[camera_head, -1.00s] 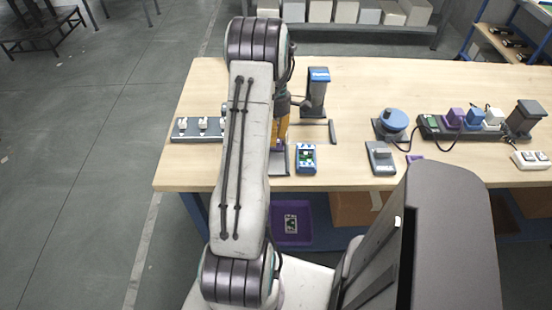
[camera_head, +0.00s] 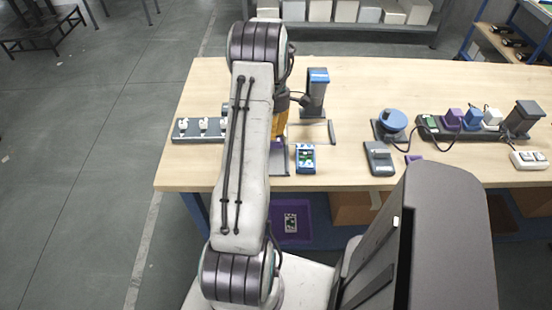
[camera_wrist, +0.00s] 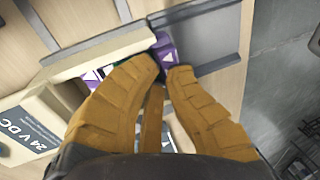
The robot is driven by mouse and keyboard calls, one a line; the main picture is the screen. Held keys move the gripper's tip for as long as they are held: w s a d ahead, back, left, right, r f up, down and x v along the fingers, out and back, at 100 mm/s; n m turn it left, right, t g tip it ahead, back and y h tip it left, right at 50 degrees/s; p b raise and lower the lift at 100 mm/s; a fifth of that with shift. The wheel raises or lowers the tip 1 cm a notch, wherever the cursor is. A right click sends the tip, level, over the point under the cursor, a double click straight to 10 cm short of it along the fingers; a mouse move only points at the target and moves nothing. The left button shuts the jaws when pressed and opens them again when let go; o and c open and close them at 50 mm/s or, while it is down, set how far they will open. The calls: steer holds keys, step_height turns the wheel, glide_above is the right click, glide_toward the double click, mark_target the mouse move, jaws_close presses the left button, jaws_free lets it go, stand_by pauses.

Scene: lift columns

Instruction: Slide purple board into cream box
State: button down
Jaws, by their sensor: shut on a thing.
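My gripper (camera_wrist: 163,72), with orange ribbed fingers, is shut on the purple board (camera_wrist: 166,46) in the wrist view. Only part of the board shows, beyond the fingertips. A long cream piece (camera_wrist: 105,52), which looks like the cream box, lies just left of the fingertips. Another purple patch with a white triangle (camera_wrist: 92,78) shows on its near side. I cannot tell whether the board is touching or inside the box.
A grey plate (camera_wrist: 205,38) lies beside the board. A box marked 24 V DC (camera_wrist: 38,122) stands at left in the wrist view. A blue handheld device (camera_head: 306,158) and a blue-topped post (camera_head: 316,92) stand close right of my gripper. Bare wooden table (camera_head: 350,165) lies farther right.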

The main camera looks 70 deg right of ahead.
steer(key=d+h, duration=0.1)
steer(key=d, duration=0.1)
steer(key=w+d+h, duration=0.1)
steer(key=d, duration=0.1)
steer(key=w+d+h, duration=0.1)
steer(key=d, duration=0.1)
steer(key=shift+w+d+f, duration=0.1)
steer(key=shift+w+d, duration=0.05)
steer(key=shift+d, duration=0.05)
steer(key=c, duration=1.6)
jaws_free()
steer(key=shift+a+f, duration=0.25)
steer(key=shift+o, duration=0.2)
steer(key=shift+r, duration=0.1)
steer(key=shift+o, duration=0.6)
steer(key=shift+d+r+p, duration=0.15)
steer(key=shift+r+p, duration=0.3)
steer(key=shift+r, duration=0.1)
steer(key=shift+d+r+p, duration=0.15)
steer(key=shift+r+p, duration=0.25)
steer(key=shift+r, duration=0.15)
steer(key=shift+d+r+p, duration=0.2)
steer(key=shift+r+p, duration=0.85)
steer(key=shift+r, duration=0.65)
steer(key=shift+a+r, duration=0.15)
